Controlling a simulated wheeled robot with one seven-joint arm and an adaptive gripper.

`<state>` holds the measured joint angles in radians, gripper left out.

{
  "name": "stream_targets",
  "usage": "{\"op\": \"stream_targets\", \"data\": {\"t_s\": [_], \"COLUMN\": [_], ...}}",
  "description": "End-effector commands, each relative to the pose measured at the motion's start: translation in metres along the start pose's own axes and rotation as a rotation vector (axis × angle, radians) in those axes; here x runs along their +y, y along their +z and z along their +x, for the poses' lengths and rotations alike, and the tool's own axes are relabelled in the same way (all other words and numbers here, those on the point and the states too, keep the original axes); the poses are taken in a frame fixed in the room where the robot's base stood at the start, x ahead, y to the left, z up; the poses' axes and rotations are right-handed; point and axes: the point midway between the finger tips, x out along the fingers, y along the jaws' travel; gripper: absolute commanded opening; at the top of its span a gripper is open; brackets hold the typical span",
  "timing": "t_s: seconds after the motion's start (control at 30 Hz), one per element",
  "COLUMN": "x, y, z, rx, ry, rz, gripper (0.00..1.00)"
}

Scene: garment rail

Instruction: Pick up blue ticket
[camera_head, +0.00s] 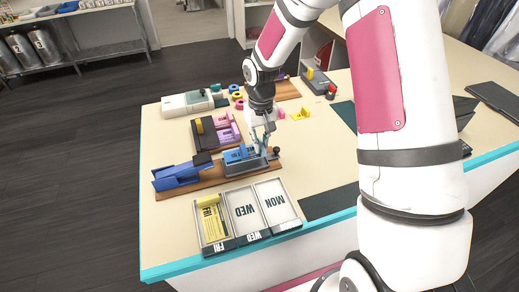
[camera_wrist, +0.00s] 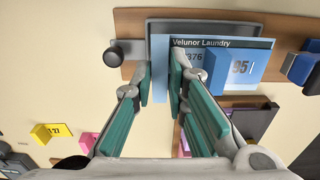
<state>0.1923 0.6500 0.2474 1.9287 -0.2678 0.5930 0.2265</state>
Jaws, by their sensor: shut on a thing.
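The blue ticket (camera_head: 238,154) stands in a dark grey holder (camera_head: 262,165) on a wooden board in the head view. In the wrist view the blue ticket (camera_wrist: 262,62) carries the print "Velunor Laundry" and a raised number tab. My gripper (camera_head: 265,138) is at the ticket's right end in the head view. In the wrist view its teal-padded fingers (camera_wrist: 161,75) are shut on the ticket's plain light-blue end, one on each side. The ticket's lower edge still appears to be at the holder; I cannot tell whether it touches.
A blue device (camera_head: 180,174) sits left of the holder. A three-compartment tray (camera_head: 233,243) in front is marked FRI, WED, MON, with a yellow ticket (camera_head: 211,222) in FRI. Another yellow ticket (camera_head: 300,113) lies behind.

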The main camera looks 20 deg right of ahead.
Motion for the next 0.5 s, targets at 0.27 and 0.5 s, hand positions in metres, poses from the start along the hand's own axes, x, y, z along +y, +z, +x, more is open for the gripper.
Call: {"op": "stream_targets", "data": {"t_s": [0.27,0.5], "x": [0.0,0.0], "y": [-0.001,0.0], "z": [-0.046,-0.068], "rx": [0.002,0.0], "ry": [0.001,0.001], "rz": [-0.001,-0.001], "gripper": [0.01,0.01]}}
